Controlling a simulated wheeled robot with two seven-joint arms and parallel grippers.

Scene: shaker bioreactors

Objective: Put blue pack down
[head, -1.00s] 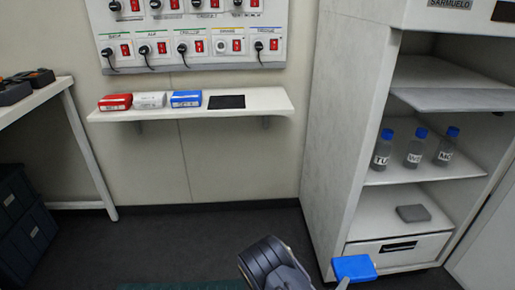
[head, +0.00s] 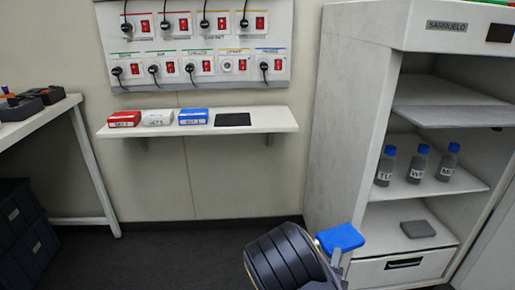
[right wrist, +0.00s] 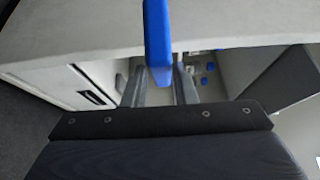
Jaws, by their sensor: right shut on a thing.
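A blue pack (head: 340,237) is held in my right gripper (head: 337,257), in front of the open cabinet in the head view. In the right wrist view the blue pack (right wrist: 157,40) shows edge-on, upright between the two grey fingers of the right gripper (right wrist: 160,82). The pack is clear of any surface. Another blue box (head: 193,117) with a white front label lies on the wall shelf (head: 275,119), beside a white box (head: 158,118) and a red box (head: 124,119). A flat black pad (head: 232,119) lies to its right. My left gripper is out of view.
The open cabinet (head: 340,120) holds three blue-capped bottles (head: 418,165) on one shelf and a flat grey pad (head: 418,229) on the lower shelf. A table (head: 60,108) stands at left, with dark bins (head: 25,235) below. Switch panels hang above the wall shelf.

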